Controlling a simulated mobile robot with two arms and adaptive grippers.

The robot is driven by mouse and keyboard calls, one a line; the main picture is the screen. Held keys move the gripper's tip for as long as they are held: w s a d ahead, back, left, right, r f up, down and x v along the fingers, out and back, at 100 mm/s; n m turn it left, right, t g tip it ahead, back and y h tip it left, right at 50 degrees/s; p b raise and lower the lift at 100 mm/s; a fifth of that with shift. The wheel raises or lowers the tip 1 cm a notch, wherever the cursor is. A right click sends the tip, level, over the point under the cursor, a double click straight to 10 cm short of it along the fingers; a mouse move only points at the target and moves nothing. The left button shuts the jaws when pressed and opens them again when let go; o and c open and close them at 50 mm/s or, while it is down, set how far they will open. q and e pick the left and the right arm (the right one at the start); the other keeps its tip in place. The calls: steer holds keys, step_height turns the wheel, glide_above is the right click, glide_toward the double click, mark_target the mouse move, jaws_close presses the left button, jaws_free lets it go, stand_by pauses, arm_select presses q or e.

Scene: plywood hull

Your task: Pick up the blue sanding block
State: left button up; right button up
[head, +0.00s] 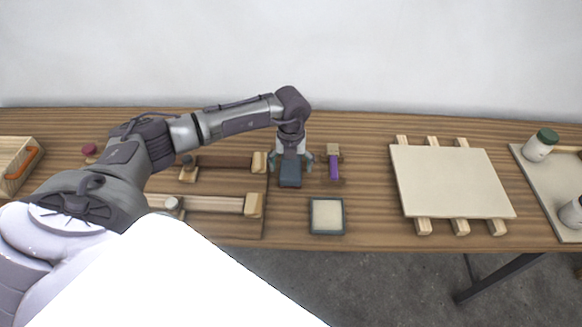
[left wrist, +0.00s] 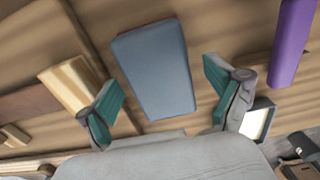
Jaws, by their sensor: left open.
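The blue sanding block (head: 290,174) lies on the wooden bench, near its middle. It is a dark blue-grey rectangular block. My left gripper (head: 291,164) is above it, pointing down, with its fingers spread to either side. In the left wrist view the block (left wrist: 155,68) sits ahead of the left gripper (left wrist: 163,92), between the lines of the two teal-padded fingers. The fingers are open and apart from the block, and nothing is held. My right gripper is not in view.
A purple-handled tool (head: 333,166) lies close right of the block. A framed pale square pad (head: 327,215) lies in front. Wooden clamp-like pieces (head: 215,204) stand left. A pale panel (head: 450,181) rests on battens at right. Bare bench shows between the pad and panel.

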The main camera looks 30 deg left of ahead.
mark_target(293, 169)
arm_select(q)
steer(key=c, duration=1.3)
steer(key=shift+c, duration=0.3)
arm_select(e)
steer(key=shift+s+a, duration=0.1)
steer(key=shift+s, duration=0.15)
arm_select(q)
steer(key=shift+r, duration=0.2)
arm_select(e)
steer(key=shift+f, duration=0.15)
arm_select(q)
steer(key=shift+r, duration=0.3)
steer(key=r, duration=0.1)
steer(key=r+b, duration=0.1)
steer(key=d+r+b, duration=0.1)
steer(key=shift+s+r, duration=0.35)
steer(key=s+d+r+b, duration=0.2)
steer(key=s+d+r, duration=0.4)
steer(key=d, duration=0.2)
steer(key=shift+d+r, duration=0.25)
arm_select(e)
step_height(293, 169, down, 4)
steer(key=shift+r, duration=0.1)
arm_select(q)
steer(key=shift+s, duration=0.1)
